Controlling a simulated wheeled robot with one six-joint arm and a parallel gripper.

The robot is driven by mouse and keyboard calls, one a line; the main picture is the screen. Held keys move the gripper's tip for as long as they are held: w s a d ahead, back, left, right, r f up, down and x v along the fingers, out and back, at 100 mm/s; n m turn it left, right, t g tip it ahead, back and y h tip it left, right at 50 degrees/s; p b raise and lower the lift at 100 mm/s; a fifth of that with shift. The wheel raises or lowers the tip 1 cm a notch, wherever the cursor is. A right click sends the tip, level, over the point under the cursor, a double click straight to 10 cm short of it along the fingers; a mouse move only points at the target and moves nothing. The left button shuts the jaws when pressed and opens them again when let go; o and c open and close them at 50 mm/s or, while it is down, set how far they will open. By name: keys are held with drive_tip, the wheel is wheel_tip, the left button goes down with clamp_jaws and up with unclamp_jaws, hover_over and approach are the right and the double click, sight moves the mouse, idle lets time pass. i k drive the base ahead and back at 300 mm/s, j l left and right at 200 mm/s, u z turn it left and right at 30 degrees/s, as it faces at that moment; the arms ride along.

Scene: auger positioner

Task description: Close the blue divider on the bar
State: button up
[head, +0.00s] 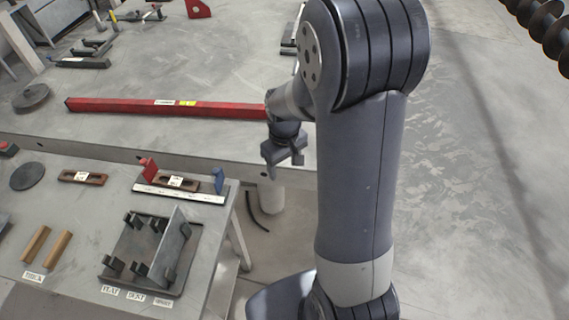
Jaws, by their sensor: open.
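The blue divider (219,181) stands upright near the right end of a white, scale-like strip (180,194) on the near table. A red upright piece (149,168) stands near the strip's left end. A brown bar with a white label (190,183) lies along the strip between the red and blue pieces. A small gap seems to separate the bar from the blue divider, though I cannot tell its exact size. My gripper (284,163) is open and empty, to the right of and above the blue divider, apart from it.
A dark metal fixture with upright lugs (125,267) sits in front of the strip. Two wooden sticks (47,247), another brown bar (83,177) and a dark disc (27,176) lie to the left. A long red beam (160,106) lies behind on another surface.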

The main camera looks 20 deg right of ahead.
sight(218, 183)
drive_tip(key=i+l+u, duration=0.1)
drive_tip(key=u, duration=0.2)
drive_tip(key=i+l+u, duration=0.15)
drive_tip(key=u, duration=0.15)
drive_tip(key=k+j+z, duration=0.1)
drive_tip(key=z, duration=0.15)
drive_tip(key=k+j+z, duration=0.1)
drive_tip(key=z, duration=0.15)
drive_tip(key=i+l+u, duration=0.1)
drive_tip(key=u, duration=0.3)
drive_tip(key=i+l+u, duration=0.2)
drive_tip(key=u, duration=0.25)
drive_tip(key=i+l+u, duration=0.1)
drive_tip(key=i+u, duration=0.3)
drive_tip(key=k, duration=0.15)
